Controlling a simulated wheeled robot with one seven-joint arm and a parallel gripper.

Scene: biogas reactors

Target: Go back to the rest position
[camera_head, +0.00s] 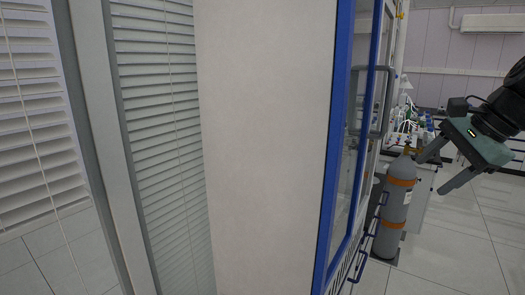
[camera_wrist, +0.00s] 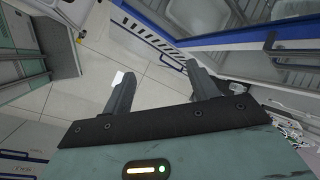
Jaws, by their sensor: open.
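My gripper (camera_head: 438,172) is at the right side of the head view, held in the air in front of a grey gas cylinder with orange bands (camera_head: 392,212). Its two fingers are spread apart with nothing between them. In the wrist view the open fingers of my gripper (camera_wrist: 158,84) point over the tiled floor.
A blue-framed glass cabinet door (camera_head: 345,130) with a metal handle stands close on the left of the cylinder; the blue frame (camera_wrist: 235,40) also shows in the wrist view. A bench with bottles (camera_head: 420,130) is behind. Tiled floor (camera_head: 460,240) is clear at right.

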